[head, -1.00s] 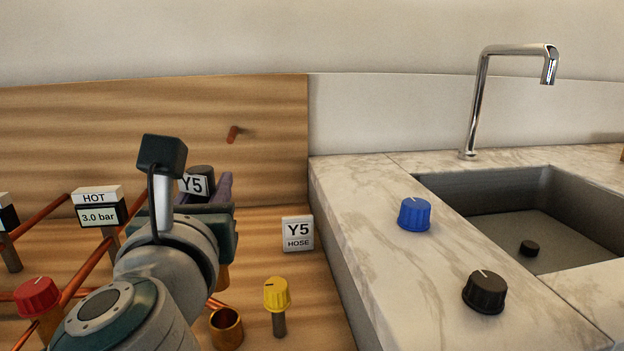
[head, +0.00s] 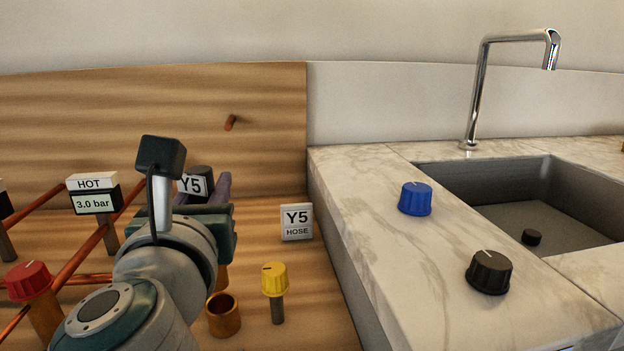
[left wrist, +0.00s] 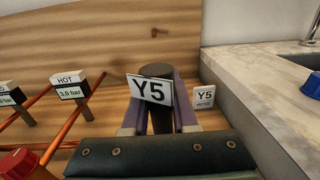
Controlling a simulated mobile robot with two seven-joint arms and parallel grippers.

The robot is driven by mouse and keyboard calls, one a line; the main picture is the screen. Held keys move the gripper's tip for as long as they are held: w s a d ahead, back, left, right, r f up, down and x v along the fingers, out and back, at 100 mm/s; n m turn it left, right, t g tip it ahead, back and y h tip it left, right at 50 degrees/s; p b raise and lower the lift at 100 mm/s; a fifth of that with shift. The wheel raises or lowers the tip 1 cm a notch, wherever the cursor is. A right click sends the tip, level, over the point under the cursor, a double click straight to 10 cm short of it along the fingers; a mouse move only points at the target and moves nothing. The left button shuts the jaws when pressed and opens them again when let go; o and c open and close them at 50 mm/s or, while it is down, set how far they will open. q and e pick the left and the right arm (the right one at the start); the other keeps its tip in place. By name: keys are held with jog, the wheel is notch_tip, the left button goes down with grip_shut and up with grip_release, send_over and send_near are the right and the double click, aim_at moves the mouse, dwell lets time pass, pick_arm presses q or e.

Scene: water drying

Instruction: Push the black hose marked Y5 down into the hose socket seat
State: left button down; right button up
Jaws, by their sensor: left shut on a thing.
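The black hose (left wrist: 157,72) carries a white Y5 tag and is held upright between the purple fingers of my left gripper (left wrist: 160,118). In the head view the hose's dark top (head: 201,171) and part of its tag show behind my left arm, and the gripper (head: 212,190) is partly hidden by my wrist. The small sign reading Y5 HOSE (head: 297,222) stands on the wooden board to the right of the gripper. The hose's lower end and whatever is under it are hidden, so I cannot tell whether it touches a seat. My right gripper is not in view.
An open copper cup (head: 223,318) and a yellow knob (head: 275,280) stand in front of the sign. Copper pipes, a red knob (head: 28,281) and a HOT 3.0 bar gauge (head: 93,203) are at left. The marble counter (head: 350,190) and sink (head: 480,180) are at right.

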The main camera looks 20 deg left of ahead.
pick_arm(q)
notch_tip(320, 180, down, 7)
jog(key=b, duration=0.6)
dwell(1.7)
jog(key=c, duration=0.6)
grip_release()
jog(key=shift+r, duration=0.2)
jog(key=b+v, duration=0.1)
jog(key=v, duration=0.9)
